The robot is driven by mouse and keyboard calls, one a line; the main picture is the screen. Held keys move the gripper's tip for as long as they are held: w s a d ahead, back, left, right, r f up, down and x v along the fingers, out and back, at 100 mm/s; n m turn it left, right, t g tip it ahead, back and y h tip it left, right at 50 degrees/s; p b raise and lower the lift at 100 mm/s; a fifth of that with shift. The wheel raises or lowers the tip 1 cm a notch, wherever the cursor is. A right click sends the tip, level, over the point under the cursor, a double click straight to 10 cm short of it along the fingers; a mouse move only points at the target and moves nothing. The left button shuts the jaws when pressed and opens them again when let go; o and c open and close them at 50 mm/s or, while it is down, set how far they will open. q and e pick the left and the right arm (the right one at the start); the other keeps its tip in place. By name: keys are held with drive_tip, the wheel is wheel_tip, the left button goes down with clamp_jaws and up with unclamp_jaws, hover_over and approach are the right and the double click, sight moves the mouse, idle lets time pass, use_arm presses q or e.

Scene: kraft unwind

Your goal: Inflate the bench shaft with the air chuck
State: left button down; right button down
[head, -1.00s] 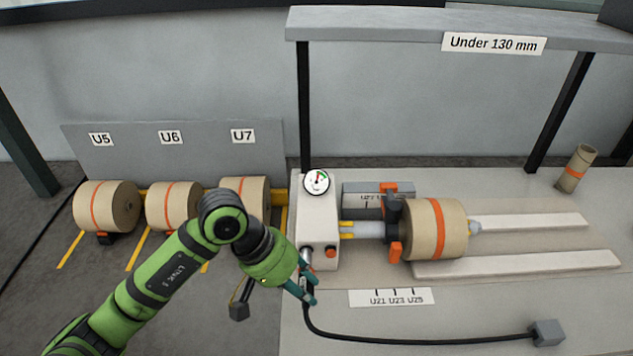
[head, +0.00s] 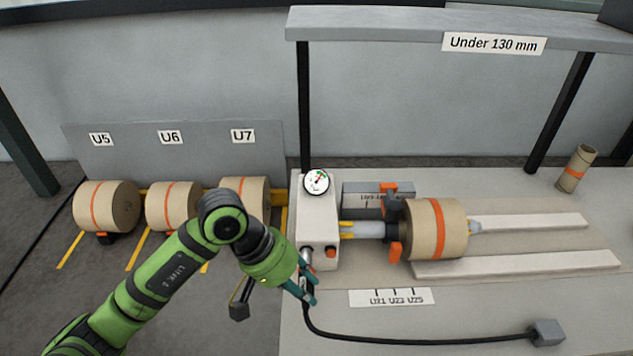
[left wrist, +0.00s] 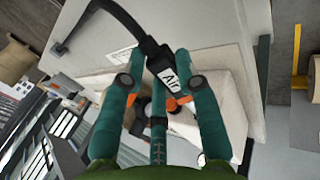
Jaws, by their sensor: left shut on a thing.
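My left gripper (head: 306,289) is shut on the air chuck (left wrist: 168,72), a black piece with a white "AIR" label between the teal fingers in the left wrist view. In the head view the chuck is mostly hidden by the fingers, just below the front of the white housing (head: 318,222). I cannot tell whether its tip touches a fitting there. The bench shaft (head: 368,229) runs right from the housing into a tan roll (head: 436,228) with an orange band. A round gauge (head: 316,181) sits on the housing; its needle is too small to read. My right gripper is not in view.
A black hose (head: 420,338) runs along the bench front to a grey block (head: 547,332). Rolls under U5 (head: 101,207), U6 (head: 170,206) and U7 (head: 243,190) stand at left. A cardboard core (head: 576,169) stands at the far right. A shelf (head: 390,29) spans above the bench.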

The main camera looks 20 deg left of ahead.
use_arm(q)
drive_tip(key=shift+s+d+f+b, duration=0.1)
drive_tip(key=shift+s+d+b, duration=0.05)
drive_tip(key=shift+s+b, duration=0.35)
drive_tip(key=s, duration=0.2)
drive_tip(key=s+d+b, duration=0.1)
drive_tip(key=s, duration=0.1)
drive_tip(key=shift+s+d, duration=0.15)
drive_tip(key=shift+s, duration=0.15)
idle(0.5)
